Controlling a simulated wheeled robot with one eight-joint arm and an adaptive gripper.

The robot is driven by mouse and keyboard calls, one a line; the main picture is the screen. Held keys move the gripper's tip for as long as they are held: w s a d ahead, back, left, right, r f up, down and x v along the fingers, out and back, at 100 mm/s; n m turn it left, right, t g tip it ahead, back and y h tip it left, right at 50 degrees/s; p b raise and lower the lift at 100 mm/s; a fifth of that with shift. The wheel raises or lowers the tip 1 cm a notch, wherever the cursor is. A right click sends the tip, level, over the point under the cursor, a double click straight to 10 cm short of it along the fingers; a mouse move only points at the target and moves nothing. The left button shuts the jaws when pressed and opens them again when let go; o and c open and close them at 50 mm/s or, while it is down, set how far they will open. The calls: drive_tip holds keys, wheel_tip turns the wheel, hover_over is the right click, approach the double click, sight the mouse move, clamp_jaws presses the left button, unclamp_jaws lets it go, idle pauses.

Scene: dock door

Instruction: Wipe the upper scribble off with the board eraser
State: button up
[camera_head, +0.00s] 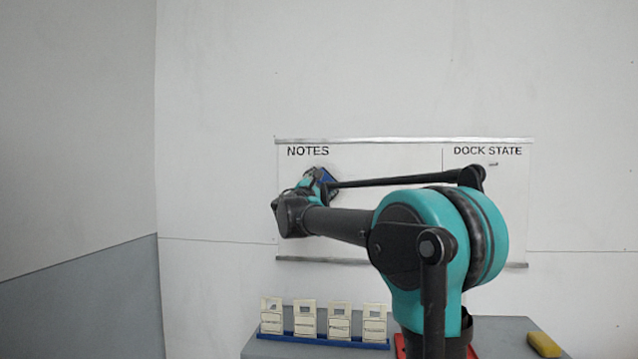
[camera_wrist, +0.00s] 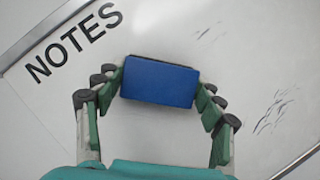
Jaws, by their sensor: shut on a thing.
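My gripper (camera_wrist: 160,85) is shut on the blue board eraser (camera_wrist: 158,80), one finger at each end. The eraser lies over the whiteboard just below the word NOTES; I cannot tell whether it touches. In the wrist view, short faint marks (camera_wrist: 206,32), nearer the board's top, stand to the upper right of the eraser. A denser dark scribble (camera_wrist: 273,112) stands to the right, nearer the board's lower edge. In the head view, the eraser (camera_head: 329,181) shows at the board's left part beside my gripper (camera_head: 316,184). My arm hides much of the board there.
The whiteboard (camera_head: 400,160) has a DOCK STATE section at right with a small dark mark (camera_head: 493,164). Below, a blue rack (camera_head: 320,341) with several cream cards stands on a grey table (camera_head: 500,335). A yellow block (camera_head: 545,344) lies at the table's right.

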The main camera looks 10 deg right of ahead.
drive_tip(key=shift+s+d, duration=1.65)
drive_tip(key=shift+d, duration=3.6)
drive_tip(key=shift+w+a, duration=0.75)
drive_tip(key=shift+a, duration=1.55)
drive_tip(key=shift+w+a, duration=0.8)
drive_tip(key=shift+a, duration=1.5)
drive_tip(key=shift+w+a, duration=0.75)
drive_tip(key=shift+a, duration=1.55)
drive_tip(key=shift+s+a, duration=0.3)
drive_tip(key=shift+s, duration=0.65)
drive_tip(key=shift+s+a, duration=0.3)
drive_tip(key=shift+s, duration=0.6)
drive_tip(key=shift+s+a, duration=0.3)
drive_tip(key=shift+s, duration=0.65)
drive_tip(key=s, duration=0.1)
drive_tip(key=s+a, duration=0.1)
drive_tip(key=s, duration=0.1)
